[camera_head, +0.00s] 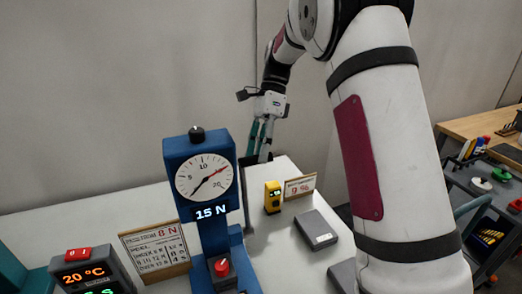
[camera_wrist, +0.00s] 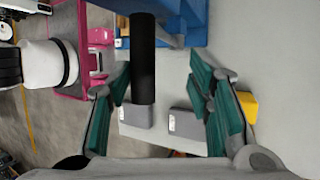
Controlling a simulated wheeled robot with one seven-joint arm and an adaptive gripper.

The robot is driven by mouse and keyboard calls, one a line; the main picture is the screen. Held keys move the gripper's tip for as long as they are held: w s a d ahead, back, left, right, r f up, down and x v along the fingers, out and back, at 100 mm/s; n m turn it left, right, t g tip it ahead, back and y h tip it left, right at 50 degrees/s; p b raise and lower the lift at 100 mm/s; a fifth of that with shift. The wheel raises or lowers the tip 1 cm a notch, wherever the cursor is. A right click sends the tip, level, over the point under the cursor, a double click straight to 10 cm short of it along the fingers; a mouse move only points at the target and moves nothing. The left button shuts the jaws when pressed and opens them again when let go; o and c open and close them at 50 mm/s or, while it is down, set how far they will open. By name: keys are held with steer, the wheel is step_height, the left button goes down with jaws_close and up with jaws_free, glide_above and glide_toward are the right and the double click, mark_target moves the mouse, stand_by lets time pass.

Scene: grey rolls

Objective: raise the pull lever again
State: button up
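The blue pull tester (camera_head: 208,240) stands on the white table, with a round dial (camera_head: 203,177) and a display reading 15 N. A black bar, likely the pull lever's handle (camera_wrist: 143,60), runs out from the blue body (camera_wrist: 180,12) in the wrist view. My gripper (camera_head: 263,140) is behind and right of the tester in the head view. In the wrist view my gripper (camera_wrist: 163,92) is open, its teal fingers on either side of the black bar. The bar is nearer the left finger, and gaps show on both sides. The lever's pivot is hidden.
A yellow meter (camera_head: 272,197) and a 9 % card (camera_head: 299,187) stand right of the tester, with grey blocks (camera_head: 316,230) in front. A PASS FROM 8 N card (camera_head: 155,248) and a 20 °C device (camera_head: 88,272) are at left. A wall (camera_head: 110,90) is behind.

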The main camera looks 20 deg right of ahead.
steer(key=shift+r, duration=0.1)
stand_by(0.3)
steer(key=v, duration=1.2)
stand_by(0.6)
